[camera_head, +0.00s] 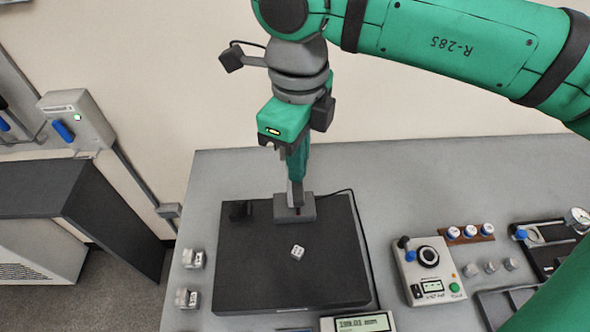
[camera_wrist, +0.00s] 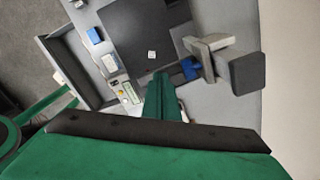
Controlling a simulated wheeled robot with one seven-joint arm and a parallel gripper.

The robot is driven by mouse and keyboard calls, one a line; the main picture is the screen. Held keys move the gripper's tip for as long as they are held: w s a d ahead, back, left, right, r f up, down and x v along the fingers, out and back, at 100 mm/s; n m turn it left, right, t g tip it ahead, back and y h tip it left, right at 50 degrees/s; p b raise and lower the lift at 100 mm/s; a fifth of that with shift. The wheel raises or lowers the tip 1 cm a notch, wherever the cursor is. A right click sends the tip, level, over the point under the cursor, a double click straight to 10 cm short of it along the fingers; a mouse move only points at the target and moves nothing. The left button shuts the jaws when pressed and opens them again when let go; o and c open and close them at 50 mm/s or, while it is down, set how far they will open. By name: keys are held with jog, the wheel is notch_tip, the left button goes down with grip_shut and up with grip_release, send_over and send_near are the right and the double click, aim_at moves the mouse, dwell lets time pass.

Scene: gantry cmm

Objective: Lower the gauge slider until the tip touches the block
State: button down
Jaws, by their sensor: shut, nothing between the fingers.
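My gripper (camera_head: 297,178) hangs over the back of the dark plate. Its green fingers are shut with nothing between them, and they also show in the wrist view (camera_wrist: 160,82). A grey gauge stand (camera_head: 302,213) is below the fingertips in the head view, partly hidden by them. The wrist view shows its grey upright and crosspiece (camera_wrist: 212,42) beside a blue part (camera_wrist: 190,68). I cannot tell whether the fingers touch the stand. A small white block (camera_head: 297,252) lies on the plate in front of the stand. The slider tip is not clearly visible.
The dark plate (camera_head: 250,285) sits on a grey table. A readout (camera_head: 358,322) stands at its front right. A control box (camera_head: 430,270) and small parts are on the right. Two small white blocks (camera_head: 193,259) (camera_head: 187,298) are on the left.

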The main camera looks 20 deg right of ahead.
jog(key=shift+w+f, duration=0.1)
jog(key=shift+f, duration=0.75)
notch_tip(320, 180, down, 15)
jog(key=shift+f, duration=0.15)
dwell(2.9)
jog(key=shift+f, duration=0.75)
dwell(1.0)
notch_tip(320, 180, up, 7)
dwell(1.2)
